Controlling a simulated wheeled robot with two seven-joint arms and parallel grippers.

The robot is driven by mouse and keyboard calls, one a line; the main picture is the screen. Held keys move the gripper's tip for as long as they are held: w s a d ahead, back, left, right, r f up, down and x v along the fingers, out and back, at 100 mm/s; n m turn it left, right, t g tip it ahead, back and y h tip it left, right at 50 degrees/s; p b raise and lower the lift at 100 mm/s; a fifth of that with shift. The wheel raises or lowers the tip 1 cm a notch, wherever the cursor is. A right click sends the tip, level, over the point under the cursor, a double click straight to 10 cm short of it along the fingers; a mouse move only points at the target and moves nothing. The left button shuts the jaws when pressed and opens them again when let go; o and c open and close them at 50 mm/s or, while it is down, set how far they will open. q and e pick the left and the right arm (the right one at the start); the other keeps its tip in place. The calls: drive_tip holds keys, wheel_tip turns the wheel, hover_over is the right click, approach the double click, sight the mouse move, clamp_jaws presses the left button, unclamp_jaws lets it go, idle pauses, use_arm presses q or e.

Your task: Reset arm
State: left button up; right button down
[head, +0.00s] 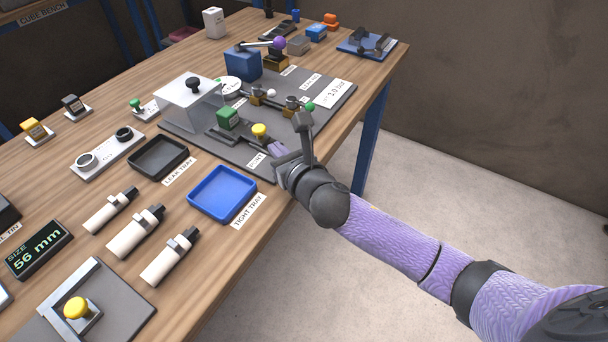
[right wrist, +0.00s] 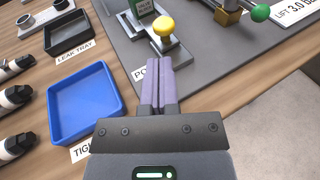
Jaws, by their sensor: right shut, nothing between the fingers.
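My right gripper (head: 280,152) reaches in from the right in the head view, at the table's right edge beside the grey board (head: 185,128). In the right wrist view its two purple fingers (right wrist: 160,84) are together and hold nothing. The fingertips are close to a yellow knob (head: 260,130) on a small metal plate; the knob also shows in the right wrist view (right wrist: 163,26). I cannot tell whether the fingers touch the plate. A green block (head: 228,118) stands just behind the knob. My left gripper is not in view.
A blue tray (head: 222,193) and a black tray (head: 158,158) lie left of the gripper. Several white cylinders (head: 166,258) lie in front. Open floor (head: 420,180) lies right of the table.

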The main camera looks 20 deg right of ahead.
drive_tip(key=p+v, duration=0.2)
drive_tip(key=v, duration=0.5)
drive_tip(key=s+d+f+m+g+h, duration=0.1)
drive_tip(key=s+d+f+m+g, duration=0.15)
drive_tip(key=f+m, duration=0.4)
drive_tip(key=s+d+f+m+g+h, duration=0.15)
drive_tip(key=s+f+m, duration=0.25)
drive_tip(key=f, duration=0.5)
drive_tip(key=s+d+f+m+g+h, duration=0.1)
drive_tip(key=s+d+f+m+g, duration=0.2)
drive_tip(key=f+m, duration=0.4)
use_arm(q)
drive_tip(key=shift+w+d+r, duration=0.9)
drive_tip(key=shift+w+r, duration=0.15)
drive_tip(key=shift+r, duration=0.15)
use_arm(e)
drive_tip(key=s+f+m+g, duration=0.2)
drive_tip(key=s+f+m, duration=0.3)
drive_tip(key=s, duration=0.4)
drive_tip(key=s+f+m+g, duration=0.3)
drive_tip(key=s+m, duration=0.4)
drive_tip(key=s, duration=0.3)
drive_tip(key=s+a+f+m+g, duration=0.1)
drive_tip(key=s+f+m+g, duration=0.2)
drive_tip(key=s+f+m, duration=0.3)
drive_tip(key=s, duration=0.4)
drive_tip(key=shift+s+f, duration=0.25)
drive_tip(key=shift+f, duration=0.1)
